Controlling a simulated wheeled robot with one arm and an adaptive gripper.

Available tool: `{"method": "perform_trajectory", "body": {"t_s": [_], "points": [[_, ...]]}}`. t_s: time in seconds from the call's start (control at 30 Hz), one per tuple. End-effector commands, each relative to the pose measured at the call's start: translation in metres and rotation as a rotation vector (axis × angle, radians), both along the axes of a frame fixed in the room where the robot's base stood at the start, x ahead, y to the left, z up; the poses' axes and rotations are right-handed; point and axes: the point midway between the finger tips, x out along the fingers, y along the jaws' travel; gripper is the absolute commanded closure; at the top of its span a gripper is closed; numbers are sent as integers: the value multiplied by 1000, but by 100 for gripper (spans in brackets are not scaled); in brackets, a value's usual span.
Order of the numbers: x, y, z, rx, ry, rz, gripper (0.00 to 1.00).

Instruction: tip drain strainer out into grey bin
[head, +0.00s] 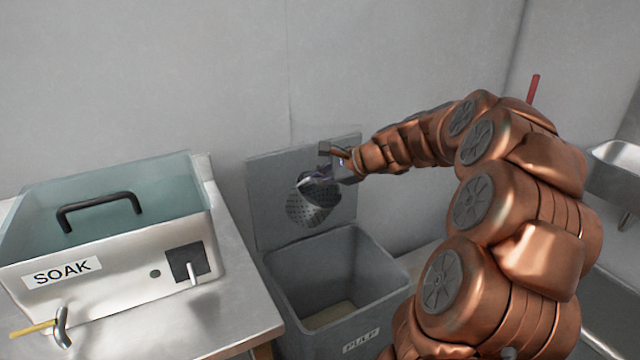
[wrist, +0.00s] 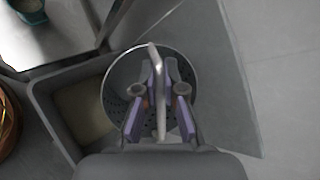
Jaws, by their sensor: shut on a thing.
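The drain strainer (head: 309,205) is a perforated metal basket hanging from my gripper (head: 322,176). In the head view it is tilted, above the back part of the grey bin's opening. The grey bin (head: 372,318) is labelled PULP, and its lid stands open against the wall. Pale matter lies at its bottom. In the wrist view my gripper (wrist: 158,96) is shut on the handle of the strainer (wrist: 118,88), with its round rim around the fingers. The strainer overlaps the bin (wrist: 45,98) there. I cannot tell whether anything is in the strainer.
A steel SOAK tank (head: 120,275) with a clear lid and black handle stands on a metal table (head: 235,315) left of the bin. A steel sink (head: 618,165) is at the far right. The raised bin lid (head: 265,190) is close behind the strainer.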

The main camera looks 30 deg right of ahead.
Motion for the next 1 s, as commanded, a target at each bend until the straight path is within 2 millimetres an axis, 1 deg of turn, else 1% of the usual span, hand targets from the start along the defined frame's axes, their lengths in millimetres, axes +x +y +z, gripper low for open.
{"method": "perform_trajectory", "body": {"t_s": [0.03, 0.6, 0.8, 1.0], "points": [[-1, 4, 5, -26, -11, 1, 100], [-11, 39, 37, -313, -90, -1, 100], [-12, 45, 42, -361, -102, -1, 100], [-13, 46, 43, -372, -106, -2, 100]]}}
